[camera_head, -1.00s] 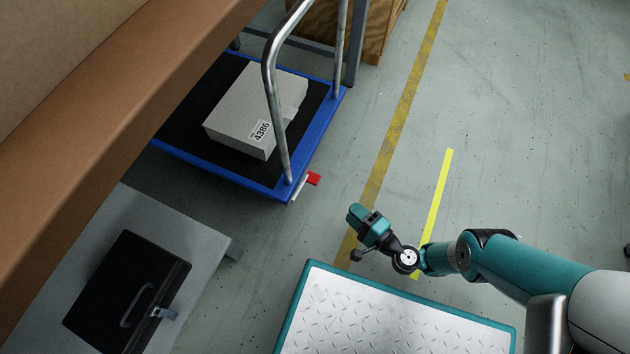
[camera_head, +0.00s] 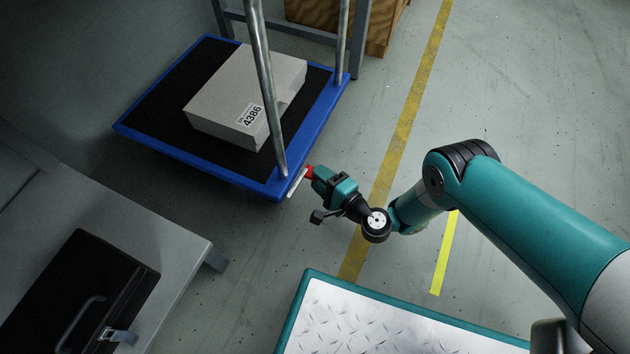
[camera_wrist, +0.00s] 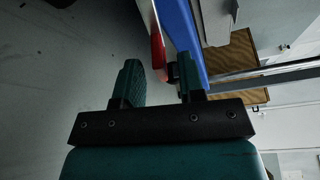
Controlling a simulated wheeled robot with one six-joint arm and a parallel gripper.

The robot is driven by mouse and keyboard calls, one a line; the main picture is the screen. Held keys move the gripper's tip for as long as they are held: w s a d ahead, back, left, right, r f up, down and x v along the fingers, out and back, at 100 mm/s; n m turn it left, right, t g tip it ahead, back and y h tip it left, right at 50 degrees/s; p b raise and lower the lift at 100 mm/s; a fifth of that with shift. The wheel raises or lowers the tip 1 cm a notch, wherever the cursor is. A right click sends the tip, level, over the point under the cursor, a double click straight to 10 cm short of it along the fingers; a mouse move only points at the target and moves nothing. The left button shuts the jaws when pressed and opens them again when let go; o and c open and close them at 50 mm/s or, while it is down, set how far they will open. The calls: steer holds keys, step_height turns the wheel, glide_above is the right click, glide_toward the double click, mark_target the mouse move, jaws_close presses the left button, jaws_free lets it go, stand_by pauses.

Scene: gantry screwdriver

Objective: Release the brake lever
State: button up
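The brake lever (camera_head: 309,171) is a pale bar with a red end, at the near right corner of the blue platform cart (camera_head: 225,176). In the wrist view the red end of the lever (camera_wrist: 157,52) shows between the two finger lines, closer to the right finger. My gripper (camera_head: 318,178) is right at the red end in the head view, coming from the right. In the wrist view my gripper (camera_wrist: 160,68) has its teal fingers apart with a gap between them. I cannot tell whether a finger touches the lever.
A grey box labelled 4386 (camera_head: 215,115) lies on the cart's black deck. The cart's metal handle (camera_head: 266,90) rises beside the lever. A black case (camera_head: 75,295) lies on a grey table at lower left. Open floor (camera_head: 500,110) lies to the right.

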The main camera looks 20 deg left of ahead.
steer(key=shift+b+x, duration=0.7)
steer(key=shift+x, duration=0.05)
steer(key=shift+w+a+b, duration=0.15)
steer(key=shift+a+b, duration=0.15)
jaws_close()
